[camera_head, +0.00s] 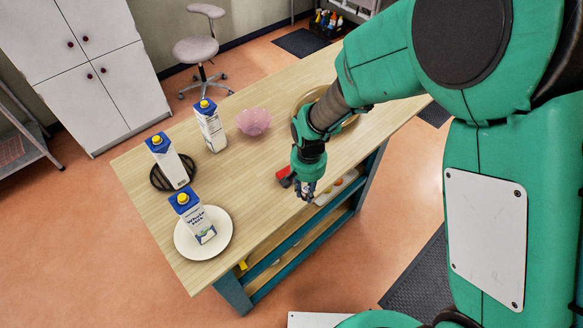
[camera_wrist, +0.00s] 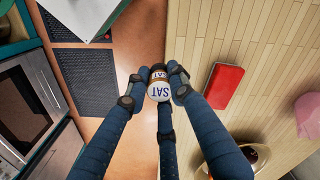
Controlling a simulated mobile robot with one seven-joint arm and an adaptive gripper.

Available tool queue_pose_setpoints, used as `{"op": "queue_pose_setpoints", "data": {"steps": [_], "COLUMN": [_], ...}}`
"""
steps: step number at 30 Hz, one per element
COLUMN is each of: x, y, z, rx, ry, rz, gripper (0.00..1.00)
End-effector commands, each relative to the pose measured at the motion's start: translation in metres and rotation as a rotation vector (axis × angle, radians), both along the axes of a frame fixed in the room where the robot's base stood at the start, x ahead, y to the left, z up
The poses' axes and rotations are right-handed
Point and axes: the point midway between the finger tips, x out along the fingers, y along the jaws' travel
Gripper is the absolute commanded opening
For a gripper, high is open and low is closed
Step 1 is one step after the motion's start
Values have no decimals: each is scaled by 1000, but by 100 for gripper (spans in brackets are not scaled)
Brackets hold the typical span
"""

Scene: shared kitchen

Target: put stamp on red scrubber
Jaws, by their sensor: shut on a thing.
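The stamp (camera_wrist: 159,88) is a small round piece with a white "SAT" face and a brown rim, held between the fingertips of my gripper (camera_wrist: 157,82). In the head view my gripper (camera_head: 305,188) is low at the table's near edge, and the stamp is too small there to make out clearly. The red scrubber (camera_wrist: 223,86) is a flat red block lying on the wooden table, apart from my gripper and to its right in the wrist view. In the head view the scrubber (camera_head: 287,177) shows just left of my gripper, partly hidden by it.
On the table (camera_head: 255,210) are a pink bowl (camera_head: 253,122), several milk cartons (camera_head: 211,127), a white plate (camera_head: 222,228) and a dark round trivet (camera_head: 160,179). A wooden dish (camera_head: 306,97) lies partly behind my arm. The wood around the scrubber is clear.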

Motion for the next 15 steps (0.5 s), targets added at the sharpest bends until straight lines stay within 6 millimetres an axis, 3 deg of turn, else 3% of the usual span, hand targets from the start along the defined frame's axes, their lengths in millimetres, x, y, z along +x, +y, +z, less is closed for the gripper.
{"op": "queue_pose_setpoints", "data": {"steps": [15], "x": [70], "y": [26], "z": [-8], "rx": [0], "ry": [0], "rz": [0], "gripper": [0]}}
